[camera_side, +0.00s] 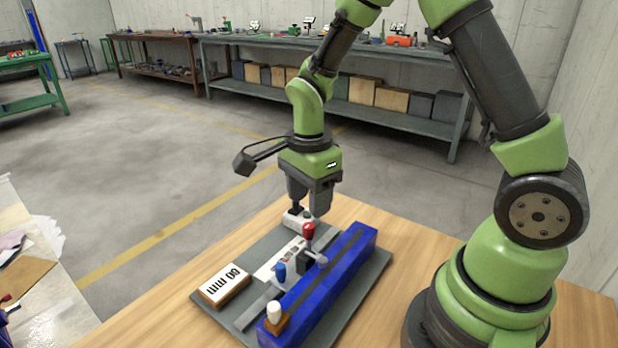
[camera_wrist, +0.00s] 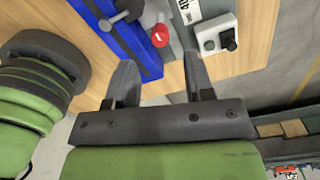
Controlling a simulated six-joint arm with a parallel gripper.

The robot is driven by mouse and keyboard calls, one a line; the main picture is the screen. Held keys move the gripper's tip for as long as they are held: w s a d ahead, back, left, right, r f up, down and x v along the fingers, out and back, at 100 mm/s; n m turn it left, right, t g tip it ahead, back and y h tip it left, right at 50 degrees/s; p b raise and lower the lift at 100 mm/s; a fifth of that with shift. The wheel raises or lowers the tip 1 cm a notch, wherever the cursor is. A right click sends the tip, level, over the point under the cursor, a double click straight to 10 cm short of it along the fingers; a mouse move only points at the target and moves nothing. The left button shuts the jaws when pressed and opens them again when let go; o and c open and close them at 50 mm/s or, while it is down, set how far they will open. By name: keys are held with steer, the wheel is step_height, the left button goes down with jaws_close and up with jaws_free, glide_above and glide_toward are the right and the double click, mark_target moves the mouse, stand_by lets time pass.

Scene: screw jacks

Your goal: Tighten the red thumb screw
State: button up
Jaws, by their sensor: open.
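The red thumb screw (camera_side: 308,231) stands beside the blue rail (camera_side: 335,275) in the side view, with a grey metal part under it. In the wrist view its round red top (camera_wrist: 160,36) lies a little beyond the fingertips, near the middle of the gap. My gripper (camera_side: 308,208) points down above and behind the screw. In the wrist view my gripper (camera_wrist: 158,62) is open and empty, its two dark fingers apart. Nothing is held, and I see no contact with the screw. The blue rail also shows in the wrist view (camera_wrist: 122,42).
A blue-topped screw (camera_side: 279,271) and a white-topped knob (camera_side: 274,310) stand nearer along the rail. A white box with a black button (camera_wrist: 216,36) is right of the red screw. An 80 mm sign block (camera_side: 224,285) sits on the grey plate (camera_side: 225,312). Bare wooden table surrounds it.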

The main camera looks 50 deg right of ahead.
steer(key=shift+r, duration=2.2)
step_height(320, 180, up, 9)
steer(key=n+t, duration=0.3)
steer(key=n, duration=0.4)
glide_above(309, 225)
steer(key=s+a, duration=0.2)
steer(key=s, duration=0.4)
steer(key=s+a+r+n+t+y, duration=0.1)
steer(key=s+r+n+t, duration=0.3)
steer(key=s+n, duration=0.4)
steer(key=shift+a+r+n+y, duration=0.15)
steer(key=shift+a+n+y, duration=0.25)
steer(key=shift+n, duration=0.6)
steer(key=shift+d, duration=0.15)
